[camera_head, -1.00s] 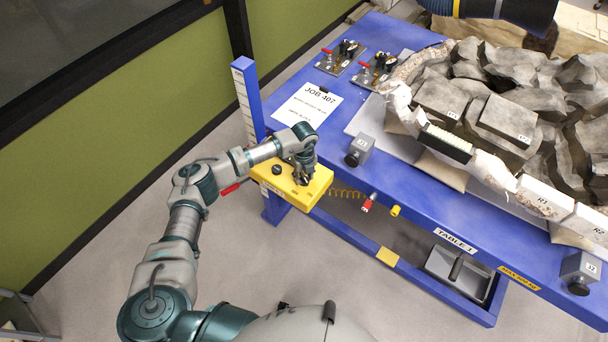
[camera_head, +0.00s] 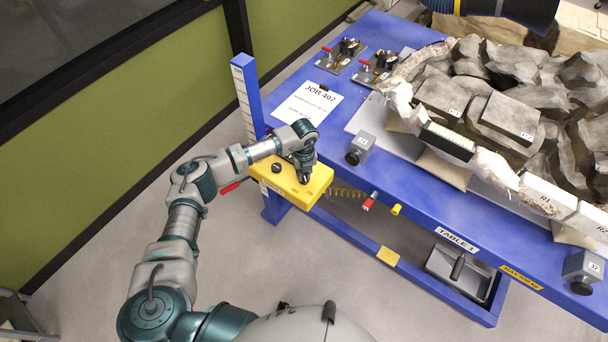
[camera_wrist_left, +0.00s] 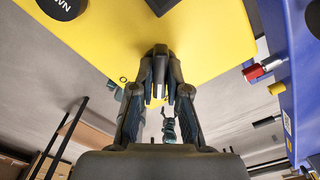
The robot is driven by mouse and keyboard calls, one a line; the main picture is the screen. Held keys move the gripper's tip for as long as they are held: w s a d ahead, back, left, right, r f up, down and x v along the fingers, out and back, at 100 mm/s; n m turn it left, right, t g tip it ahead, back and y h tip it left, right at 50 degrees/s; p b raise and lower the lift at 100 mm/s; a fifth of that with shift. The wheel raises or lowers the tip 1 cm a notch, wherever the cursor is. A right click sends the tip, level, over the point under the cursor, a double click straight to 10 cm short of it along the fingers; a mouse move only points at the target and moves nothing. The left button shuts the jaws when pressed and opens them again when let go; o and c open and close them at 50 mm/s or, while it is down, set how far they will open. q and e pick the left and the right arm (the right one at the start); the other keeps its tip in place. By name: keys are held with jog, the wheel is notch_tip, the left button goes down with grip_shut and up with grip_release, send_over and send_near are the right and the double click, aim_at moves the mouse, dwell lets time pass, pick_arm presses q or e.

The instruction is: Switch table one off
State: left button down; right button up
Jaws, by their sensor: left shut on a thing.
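The blue table (camera_head: 440,210), labelled TABLE 1 (camera_head: 456,240), has a yellow control box (camera_head: 317,186) at its near left corner. My left gripper (camera_head: 304,178) points down onto this box. My right gripper is not in view.
A black knob (camera_head: 276,168) sits on the box left of my gripper. Rock blocks (camera_head: 510,115), a JOB 407 sheet (camera_head: 307,103) and clamps (camera_head: 375,69) lie on the table.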

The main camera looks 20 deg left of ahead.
pick_arm(q)
jog(key=m+b, duration=0.3)
jog(key=m, duration=0.2)
jog(key=shift+m, duration=0.3)
jog(key=shift+m+b, duration=1.3)
jog(key=shift+m, duration=0.8)
jog(key=shift+r, duration=0.1)
jog(key=c, duration=1.2)
grip_release()
jog(key=shift+o, duration=0.2)
notch_tip(320, 180, up, 12)
